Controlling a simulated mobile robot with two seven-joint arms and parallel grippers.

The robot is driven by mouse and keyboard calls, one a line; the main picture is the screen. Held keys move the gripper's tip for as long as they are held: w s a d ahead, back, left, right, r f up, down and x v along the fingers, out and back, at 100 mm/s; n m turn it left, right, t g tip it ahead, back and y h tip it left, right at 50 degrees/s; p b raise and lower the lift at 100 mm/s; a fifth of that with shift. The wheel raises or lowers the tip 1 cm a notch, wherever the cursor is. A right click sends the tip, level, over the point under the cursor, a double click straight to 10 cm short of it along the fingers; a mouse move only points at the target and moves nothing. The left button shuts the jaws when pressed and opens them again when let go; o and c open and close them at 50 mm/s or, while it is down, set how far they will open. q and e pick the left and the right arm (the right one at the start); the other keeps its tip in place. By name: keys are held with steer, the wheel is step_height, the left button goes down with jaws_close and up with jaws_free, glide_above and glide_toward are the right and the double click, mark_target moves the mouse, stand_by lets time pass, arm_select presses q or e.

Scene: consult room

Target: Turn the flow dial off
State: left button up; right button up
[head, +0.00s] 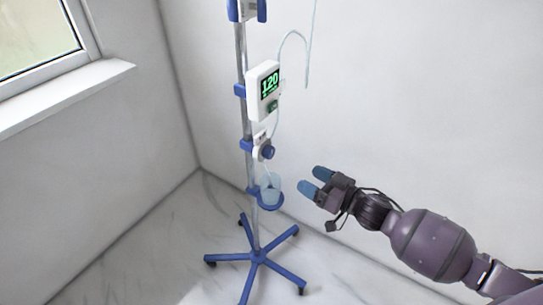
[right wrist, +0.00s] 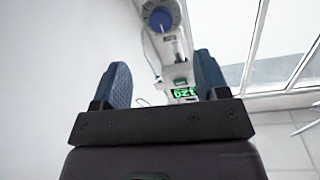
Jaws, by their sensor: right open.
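The flow dial (head: 267,151) is a dark blue round knob on a small white unit (head: 258,141), clamped to the drip stand's pole below the pump in the head view. My right gripper (head: 311,180) is to the right of the dial and a little lower, apart from it. Its two blue-tipped fingers are spread with nothing between them and point left toward the stand. My left gripper is not in view.
The white pump (head: 262,92) with a green "120" display is above the dial; its display (right wrist: 184,92) shows in the right wrist view. A clear cup (head: 271,187) sits in a blue holder below. Thin tubing hangs nearby. The stand's blue wheeled base (head: 257,257) spreads over the floor.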

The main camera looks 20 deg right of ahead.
mark_target(272, 153)
steer(key=shift+n+g+y, duration=0.4)
steer(key=shift+y, duration=0.3)
steer(key=x, duration=0.4)
steer(key=b+x, duration=0.1)
steer(key=x, duration=0.3)
steer(key=w+d+r+b+x, duration=0.1)
steer(key=x, duration=0.2)
steer(key=shift+w+a, duration=0.15)
steer(key=shift+w, duration=0.15)
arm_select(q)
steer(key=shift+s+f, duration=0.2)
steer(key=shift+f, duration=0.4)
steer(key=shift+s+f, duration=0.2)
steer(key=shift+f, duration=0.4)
arm_select(e)
steer(key=shift+w+a+r, duration=0.15)
steer(key=shift+w+a, duration=0.15)
steer(key=shift+w, duration=0.1)
steer(key=shift+c, duration=0.3)
steer(key=c, duration=0.9)
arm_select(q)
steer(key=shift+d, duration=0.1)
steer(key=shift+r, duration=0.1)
